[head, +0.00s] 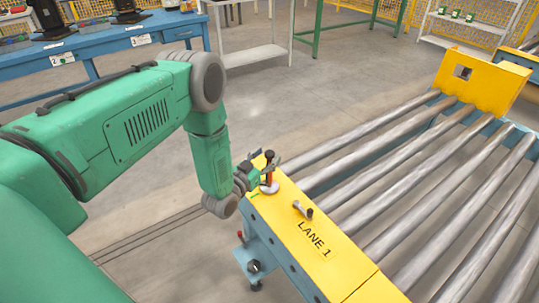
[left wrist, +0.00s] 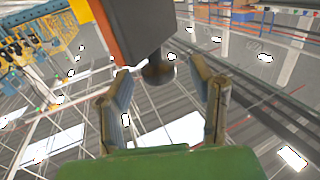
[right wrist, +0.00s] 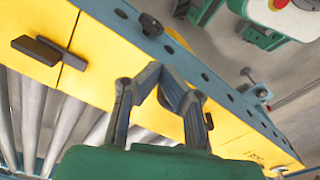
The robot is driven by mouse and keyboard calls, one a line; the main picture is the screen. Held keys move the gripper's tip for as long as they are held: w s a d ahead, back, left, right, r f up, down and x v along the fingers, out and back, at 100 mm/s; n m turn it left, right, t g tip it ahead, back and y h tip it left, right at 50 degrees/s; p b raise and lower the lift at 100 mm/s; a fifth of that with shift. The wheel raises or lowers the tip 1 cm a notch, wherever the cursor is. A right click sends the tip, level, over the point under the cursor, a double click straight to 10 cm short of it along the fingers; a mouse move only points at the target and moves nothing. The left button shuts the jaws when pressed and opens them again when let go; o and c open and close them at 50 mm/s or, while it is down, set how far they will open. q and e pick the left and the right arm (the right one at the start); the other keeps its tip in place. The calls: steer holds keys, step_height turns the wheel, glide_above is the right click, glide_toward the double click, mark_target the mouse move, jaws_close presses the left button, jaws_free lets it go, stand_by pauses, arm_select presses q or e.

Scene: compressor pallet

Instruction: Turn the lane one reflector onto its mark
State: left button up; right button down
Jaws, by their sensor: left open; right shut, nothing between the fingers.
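The lane one reflector (head: 269,170) appears to be the small upright post with a black top and orange body. It stands on a pale round base at the far left end of the yellow rail marked LANE 1 (head: 314,240). My left gripper (head: 258,170) is open beside it, its fingers close to the post; contact is unclear. In the left wrist view a dark block with an orange side (left wrist: 140,25) and a dark round end lies between the open fingers of my left gripper (left wrist: 165,85). My right gripper (right wrist: 160,72) is shut and empty, seen against the yellow rail.
A small handle-like part (head: 302,209) sits on the rail near the reflector. Steel rollers (head: 400,165) extend right, with a yellow end plate (head: 482,80) beyond. A blue bench (head: 100,45) stands at the back left. A dark T-shaped part (right wrist: 50,50) lies on the yellow rail.

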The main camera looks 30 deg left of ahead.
arm_select(q)
steer(key=s, duration=1)
steer(key=shift+s+a, duration=0.15)
steer(key=shift+f, duration=0.1)
steer(key=w+m+h, duration=0.1)
steer(key=w, duration=0.3)
steer(key=w+m+h, duration=0.1)
steer(key=w+h, duration=0.1)
steer(key=w, duration=0.2)
steer(key=w+m+h, duration=0.1)
steer(key=w, duration=0.3)
steer(key=shift+r+g+h, duration=0.2)
steer(key=shift+g+h, duration=0.2)
steer(key=shift+d, duration=0.2)
jaws_close()
